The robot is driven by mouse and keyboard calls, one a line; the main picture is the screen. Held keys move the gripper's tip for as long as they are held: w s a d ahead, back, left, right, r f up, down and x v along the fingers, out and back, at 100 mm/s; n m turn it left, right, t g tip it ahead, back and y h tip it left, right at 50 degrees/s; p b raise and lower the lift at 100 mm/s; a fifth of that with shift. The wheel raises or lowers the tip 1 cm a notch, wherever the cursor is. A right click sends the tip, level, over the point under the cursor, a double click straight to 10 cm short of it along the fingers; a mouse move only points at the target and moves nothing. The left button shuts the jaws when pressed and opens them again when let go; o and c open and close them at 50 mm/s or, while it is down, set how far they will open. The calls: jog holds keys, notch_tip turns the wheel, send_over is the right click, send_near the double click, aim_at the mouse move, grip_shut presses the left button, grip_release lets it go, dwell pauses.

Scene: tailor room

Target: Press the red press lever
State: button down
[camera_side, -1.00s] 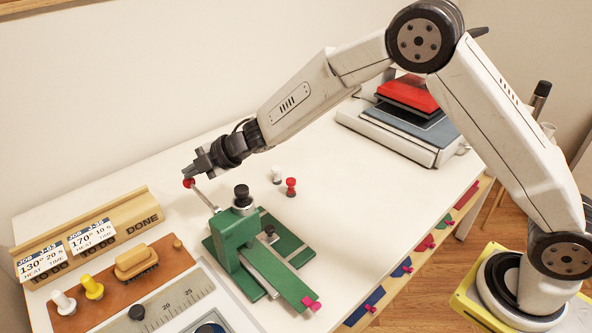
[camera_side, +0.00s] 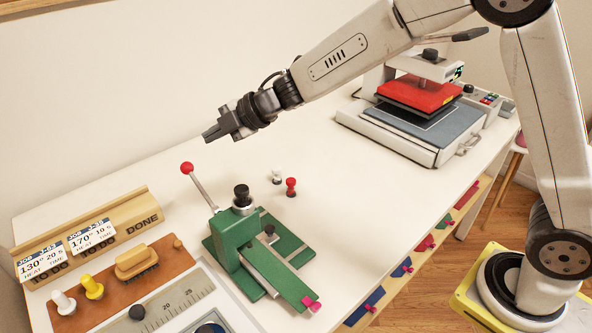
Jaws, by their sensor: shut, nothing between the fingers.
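The green press (camera_side: 238,238) stands on the white table near the front middle. Its lever (camera_side: 203,190) is a thin metal rod with a red ball knob (camera_side: 187,168) at the end. The lever slants up and to the left from the press. My gripper (camera_side: 209,136) is shut and empty. In the picture it shows above and a little right of the red knob, apart from it, with its tip pointing left and slightly down. The knob and rod are in full view.
A white peg (camera_side: 277,176) and a red peg (camera_side: 291,187) stand behind the press. A wooden card rack (camera_side: 150,205), a brown board with a brush (camera_side: 137,265) and a ruler plate lie left. A red heat press (camera_side: 417,95) stands at back right. Table between is clear.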

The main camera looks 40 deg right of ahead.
jog(key=shift+s+d+r, duration=0.3)
jog(key=shift+d+r, duration=0.25)
jog(key=shift+r, duration=0.1)
dwell(0.3)
jog(key=s+d+f+m+t+h, duration=0.25)
jog(key=d+m+h, duration=0.25)
jog(key=d+m, duration=0.35)
jog(key=s+d+f+m+g+h, duration=0.1)
jog(key=s+d+f+m+g, duration=0.1)
jog(key=s, duration=0.5)
jog(key=s+d+f+m+g+h, duration=0.1)
jog(key=s+d+f+m+g, duration=0.2)
jog(key=s+m, duration=0.3)
jog(key=s+d+f+m+g+h, duration=0.1)
jog(key=s+d+f+m+g, duration=0.2)
jog(key=s, duration=0.7)
jog(key=shift+s+d+f+m, duration=0.2)
jog(key=shift+d+f+m, duration=0.7)
jog(key=shift+m, duration=0.15)
